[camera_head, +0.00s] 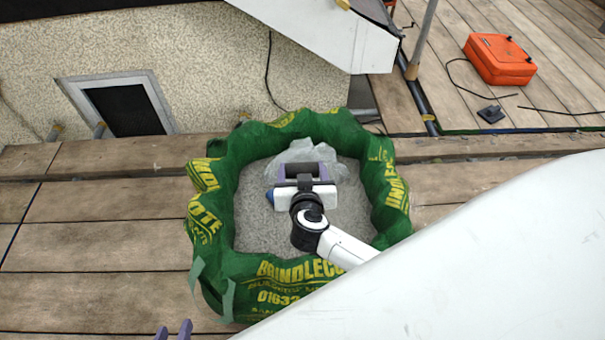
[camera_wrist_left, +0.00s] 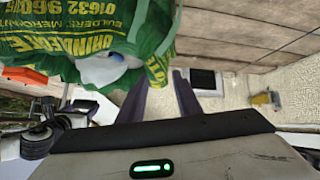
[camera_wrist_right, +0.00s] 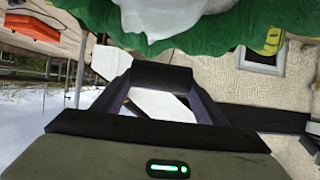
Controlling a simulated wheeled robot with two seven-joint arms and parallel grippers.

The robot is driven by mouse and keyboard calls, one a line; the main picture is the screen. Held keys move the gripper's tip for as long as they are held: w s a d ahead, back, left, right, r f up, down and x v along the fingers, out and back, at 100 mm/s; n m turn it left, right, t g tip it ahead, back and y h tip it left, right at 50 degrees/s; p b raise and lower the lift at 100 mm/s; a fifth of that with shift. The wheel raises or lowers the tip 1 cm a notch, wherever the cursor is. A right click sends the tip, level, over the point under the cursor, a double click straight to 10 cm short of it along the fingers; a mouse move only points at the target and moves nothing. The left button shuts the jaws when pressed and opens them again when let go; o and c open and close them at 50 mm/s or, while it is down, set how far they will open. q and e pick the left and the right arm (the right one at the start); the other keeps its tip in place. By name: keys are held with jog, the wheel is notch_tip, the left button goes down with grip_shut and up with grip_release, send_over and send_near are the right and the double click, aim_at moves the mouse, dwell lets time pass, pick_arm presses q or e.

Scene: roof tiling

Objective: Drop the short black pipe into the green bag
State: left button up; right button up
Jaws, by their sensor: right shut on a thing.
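The green bag (camera_head: 255,268) stands open on the plank deck, with grey grit (camera_head: 262,235) and pale crumpled plastic (camera_head: 325,155) inside. My right gripper (camera_head: 304,169) is over the bag's opening. In the right wrist view its purple fingers are shut on the short black pipe (camera_wrist_right: 160,77), which lies crosswise between them.
An orange case (camera_head: 500,58) and dark cables lie on the deck at the upper right. A framed dark window (camera_head: 125,110) is set in the pebbled wall at the left. A small blue thing (camera_head: 269,195) shows beside my right gripper. Bare planks lie left of the bag.

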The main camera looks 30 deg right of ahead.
jog(key=shift+f+b, duration=0.4)
jog(key=shift+f, duration=0.05)
notch_tip(320, 180, down, 2)
jog(key=b, duration=0.2)
jog(key=shift+b, duration=0.4)
pick_arm(q)
jog(key=w+d+f+m+g+h+b, duration=0.1)
jog(key=d+f+g+b, duration=0.1)
jog(key=d+f+b, duration=0.2)
jog(key=shift+w+f+m+b, duration=0.3)
jog(key=shift+f+b, duration=0.3)
jog(key=shift+b, duration=0.1)
pick_arm(e)
notch_tip(320, 180, down, 3)
jog(key=shift+r, duration=0.1)
pick_arm(q)
jog(key=shift+d, duration=0.1)
pick_arm(e)
jog(key=o, duration=1.1)
